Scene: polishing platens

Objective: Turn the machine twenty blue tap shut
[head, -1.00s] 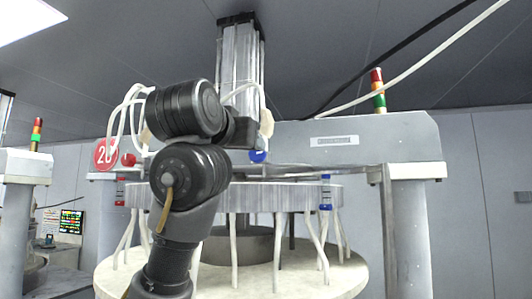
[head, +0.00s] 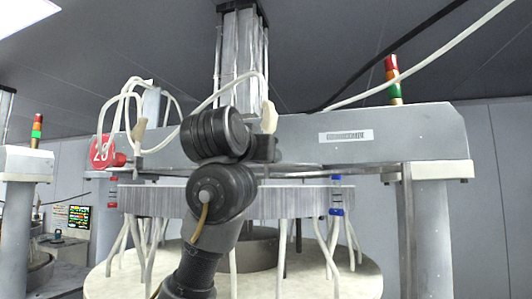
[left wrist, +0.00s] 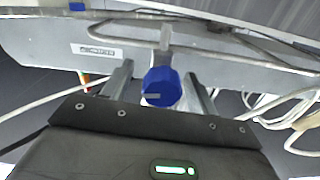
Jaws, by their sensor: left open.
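The blue tap (left wrist: 161,88) shows in the left wrist view as a faceted blue knob with a pale mark, on a grey stem. It lies between the two fingers of my left gripper (left wrist: 159,70), with a visible gap on each side; I see no contact. The gripper is open. In the head view my left arm rises from the bottom and its wrist hides the gripper and the tap. The red sign of machine twenty (head: 103,150) is at the left of the machine's grey beam (head: 292,138). My right gripper is not in view.
A red knob (head: 120,159) sits beside the sign. A ribbed grey ring (head: 290,200) with white hoses hangs above a pale round platen (head: 345,278). A blue fitting (head: 337,210) is at the ring's right. White hoses (left wrist: 292,118) loop at right in the wrist view.

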